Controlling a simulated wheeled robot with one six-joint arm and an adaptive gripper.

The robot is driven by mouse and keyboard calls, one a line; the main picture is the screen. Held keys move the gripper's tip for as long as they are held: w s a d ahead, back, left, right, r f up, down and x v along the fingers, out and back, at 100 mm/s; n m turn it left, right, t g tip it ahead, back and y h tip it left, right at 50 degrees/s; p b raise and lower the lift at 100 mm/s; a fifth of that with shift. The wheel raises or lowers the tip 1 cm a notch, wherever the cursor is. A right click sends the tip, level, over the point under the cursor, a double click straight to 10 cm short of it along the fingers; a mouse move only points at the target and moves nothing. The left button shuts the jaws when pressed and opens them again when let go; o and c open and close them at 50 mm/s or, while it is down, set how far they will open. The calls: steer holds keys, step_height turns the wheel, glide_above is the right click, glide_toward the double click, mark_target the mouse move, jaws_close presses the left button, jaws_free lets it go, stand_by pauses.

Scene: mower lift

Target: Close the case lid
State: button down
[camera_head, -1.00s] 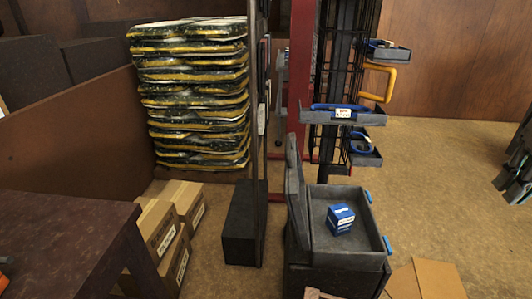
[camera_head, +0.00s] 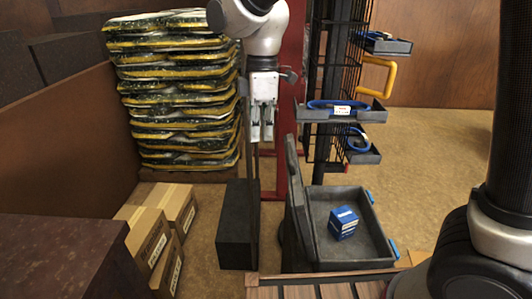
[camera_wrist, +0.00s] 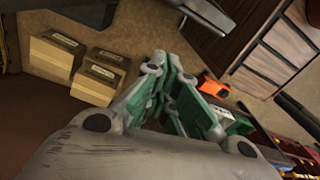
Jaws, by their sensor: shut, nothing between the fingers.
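The dark grey case (camera_head: 377,234) stands open in the head view, right of centre. Its lid (camera_head: 300,203) stands nearly upright along the case's left side. A blue box (camera_head: 343,223) lies inside the case. My gripper (camera_head: 262,133) hangs fingers down, above and left of the lid, apart from it. The fingers are shut and empty. In the wrist view, my gripper (camera_wrist: 172,62) shows its green-padded fingers meeting at the tips. I cannot make out the case or its lid in the wrist view.
A black block (camera_head: 237,225) stands on the floor left of the lid. Cardboard boxes (camera_head: 160,228) and a stack of yellow-black bags (camera_head: 175,90) are farther left. A wood-slatted surface (camera_head: 320,291) shows at the bottom.

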mark_target(297, 186)
steer(key=d+f, duration=0.3)
steer(key=f, duration=0.5)
steer(key=shift+d+f, duration=0.3)
steer(key=shift+d, duration=0.1)
